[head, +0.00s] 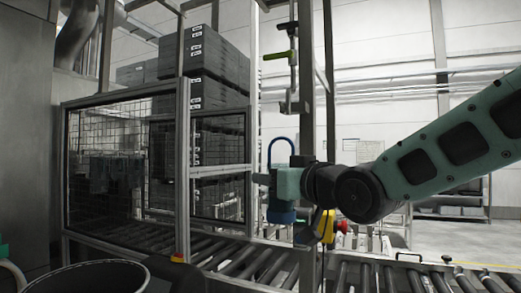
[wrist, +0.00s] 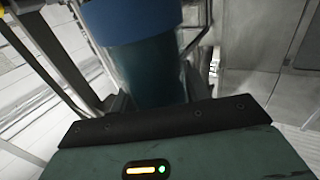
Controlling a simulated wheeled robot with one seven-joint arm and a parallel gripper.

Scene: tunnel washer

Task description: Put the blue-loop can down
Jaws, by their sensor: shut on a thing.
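The blue-loop can shows in the head view as a blue loop (head: 282,143) above and a blue lower body (head: 281,213) below my gripper (head: 284,183). My gripper covers the can's middle. In the wrist view the can (wrist: 150,72) is a dark teal cylinder with a blue band, standing between the fingers. My gripper (wrist: 155,100) is shut on it. In the head view the can looks upright, in front of the roller conveyor (head: 250,262). I cannot tell whether its bottom touches anything.
A mesh guard cage (head: 105,165) stands at left, with stacked grey crates (head: 215,65) behind it. A metal post (head: 307,120) rises close beside my gripper. A yellow box with a red button (head: 328,227) is just right of the can. A dark round bin rim (head: 95,268) is at lower left.

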